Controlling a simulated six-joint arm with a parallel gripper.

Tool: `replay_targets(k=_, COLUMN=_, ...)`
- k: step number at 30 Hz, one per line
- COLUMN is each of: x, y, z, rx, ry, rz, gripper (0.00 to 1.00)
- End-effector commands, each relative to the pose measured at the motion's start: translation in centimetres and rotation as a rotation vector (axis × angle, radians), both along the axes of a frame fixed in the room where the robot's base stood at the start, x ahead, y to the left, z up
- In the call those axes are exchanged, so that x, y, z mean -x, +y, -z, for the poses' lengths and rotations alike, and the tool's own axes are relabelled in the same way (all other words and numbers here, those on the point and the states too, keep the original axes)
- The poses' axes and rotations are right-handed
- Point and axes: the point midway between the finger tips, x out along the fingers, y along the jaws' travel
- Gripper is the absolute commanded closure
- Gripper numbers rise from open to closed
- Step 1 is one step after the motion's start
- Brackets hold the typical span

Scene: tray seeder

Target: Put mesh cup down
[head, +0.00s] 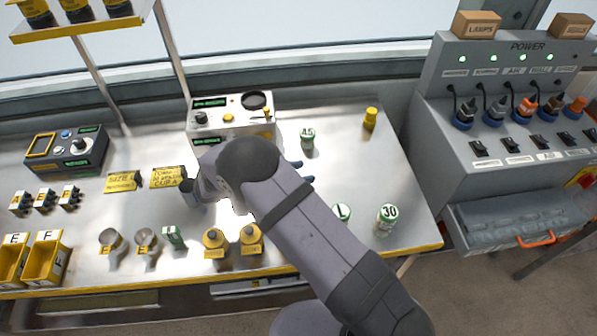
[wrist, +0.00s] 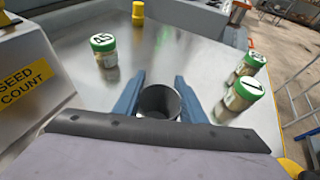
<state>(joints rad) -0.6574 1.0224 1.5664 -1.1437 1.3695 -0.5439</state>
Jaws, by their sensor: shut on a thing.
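A grey, open-topped metal cup (wrist: 160,100), which I take to be the mesh cup, sits between the blue fingers of my gripper (wrist: 159,80) in the wrist view. My gripper is shut on it, and I look into its dark inside. It appears upright over the bare metal bench top (wrist: 165,50); I cannot tell whether its base touches the bench. In the head view my arm hides the cup, and only the blue fingertips (head: 303,170) show past the arm.
A green-lidded 45 jar (head: 308,140) stands beyond the gripper. The seed count machine (head: 230,118) is behind. Two metal cups (head: 111,240) (head: 147,239) stand front left. Bare bench lies between the jars.

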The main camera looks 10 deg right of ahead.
Motion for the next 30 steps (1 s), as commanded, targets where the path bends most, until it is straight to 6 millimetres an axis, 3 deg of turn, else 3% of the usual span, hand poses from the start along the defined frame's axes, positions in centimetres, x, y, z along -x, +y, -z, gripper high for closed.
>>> replay_targets(k=2, x=0.0, y=0.0, z=0.4, rx=0.000, ry=0.000, rz=0.000, gripper=0.85)
replay_targets(k=3, x=0.0, y=0.0, z=0.2, rx=0.000, ry=0.000, rz=0.000, gripper=0.53)
replay_targets(k=5, x=0.0, y=0.0, z=0.2, rx=0.000, ry=0.000, rz=0.000, gripper=0.44)
replay_targets(k=17, x=0.0, y=0.0, z=-0.3, rx=0.000, ry=0.000, rz=0.000, gripper=0.44)
replay_targets(k=23, x=0.7, y=2.0, z=-0.8, rx=-0.002, ry=-0.003, rz=-0.003, gripper=0.44)
replay_targets(k=30, x=2.2, y=5.7, z=-2.4, rx=-0.003, ry=-0.004, rz=-0.003, gripper=0.44)
